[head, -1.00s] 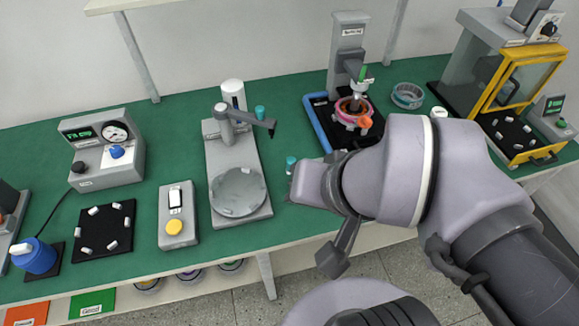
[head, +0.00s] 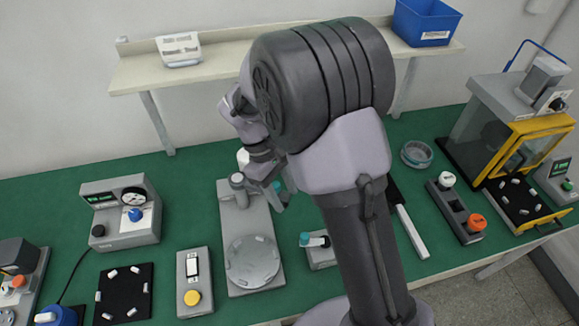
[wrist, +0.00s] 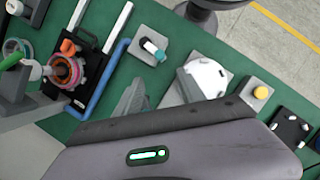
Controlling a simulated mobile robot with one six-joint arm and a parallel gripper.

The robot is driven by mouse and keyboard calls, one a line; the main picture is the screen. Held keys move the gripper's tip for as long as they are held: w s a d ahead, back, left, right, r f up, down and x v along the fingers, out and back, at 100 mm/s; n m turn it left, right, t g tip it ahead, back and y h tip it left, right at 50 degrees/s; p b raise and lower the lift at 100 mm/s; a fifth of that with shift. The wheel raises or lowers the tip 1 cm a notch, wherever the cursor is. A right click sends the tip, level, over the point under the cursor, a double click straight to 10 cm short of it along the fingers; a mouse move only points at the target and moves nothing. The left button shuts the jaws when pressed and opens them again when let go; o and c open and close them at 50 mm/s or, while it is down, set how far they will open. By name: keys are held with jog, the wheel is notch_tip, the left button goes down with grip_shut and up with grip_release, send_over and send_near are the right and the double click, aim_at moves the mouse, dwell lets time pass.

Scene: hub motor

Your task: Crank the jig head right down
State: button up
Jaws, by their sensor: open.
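The jig shows at the left of the wrist view, with a pink and orange ring-shaped part (wrist: 62,72) on a black base with a blue rail (wrist: 105,80). An orange knob (wrist: 68,47) sits by the ring.
A press with a round plate (head: 252,262) stands close beside my gripper. A teal-capped block (head: 318,250) is right of it. A twin-knob box (head: 455,210) and yellow-framed cabinet (head: 530,140) stand further right. A shelf (head: 225,65) with a blue bin (head: 425,22) runs above.

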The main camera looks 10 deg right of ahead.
aim_at(304, 235)
jog(key=b+x, duration=0.5)
jog(key=x, duration=1.3)
jog(key=shift+s+d, duration=0.1)
jog(key=shift+s, duration=0.05)
jog(key=c, duration=1)
grip_shut()
jog(key=shift+s, duration=0.1)
